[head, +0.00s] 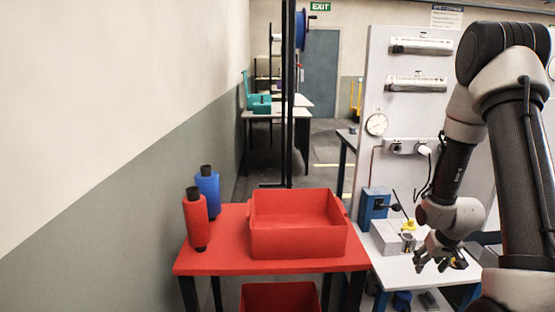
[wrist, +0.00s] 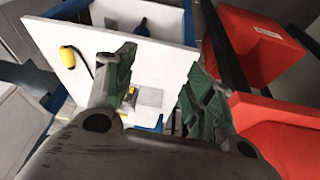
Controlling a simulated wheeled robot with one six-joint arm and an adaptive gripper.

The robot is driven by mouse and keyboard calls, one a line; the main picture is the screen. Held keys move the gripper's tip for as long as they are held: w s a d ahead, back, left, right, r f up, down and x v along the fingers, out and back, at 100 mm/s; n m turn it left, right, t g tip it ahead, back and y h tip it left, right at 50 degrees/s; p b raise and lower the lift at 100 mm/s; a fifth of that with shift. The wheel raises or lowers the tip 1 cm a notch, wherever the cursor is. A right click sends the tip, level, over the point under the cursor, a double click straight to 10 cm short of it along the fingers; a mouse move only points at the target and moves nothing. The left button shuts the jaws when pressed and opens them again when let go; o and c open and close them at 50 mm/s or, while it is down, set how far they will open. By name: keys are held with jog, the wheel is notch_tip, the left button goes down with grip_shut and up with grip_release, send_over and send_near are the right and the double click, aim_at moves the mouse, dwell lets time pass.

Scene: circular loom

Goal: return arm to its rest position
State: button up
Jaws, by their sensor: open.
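My gripper (head: 439,264) hangs at the end of my arm on the right of the head view, over the front of a white-topped bench (head: 401,272). In the wrist view my gripper (wrist: 160,85) has its two fingers well apart, with nothing held between them. The white bench top (wrist: 130,62) lies below and beyond the fingers. My arm is bent, with its upper links raised and the forearm reaching down.
A panel (head: 385,60) with gauges rises behind the bench. A dark post (head: 290,90) stands behind the bin.

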jog(key=s+a+r, duration=0.3)
jog(key=s+r, duration=0.4)
jog(key=r, duration=0.4)
jog(key=s+a+r, duration=0.4)
jog(key=s+r, duration=0.4)
jog(key=r, duration=0.3)
jog(key=s+a+r, duration=0.4)
jog(key=s+r, duration=0.4)
jog(key=r, duration=0.2)
jog(key=shift+s+r+n+t+y, duration=0.2)
jog(key=shift+r+n+t+y, duration=0.1)
jog(key=shift+r+n, duration=0.1)
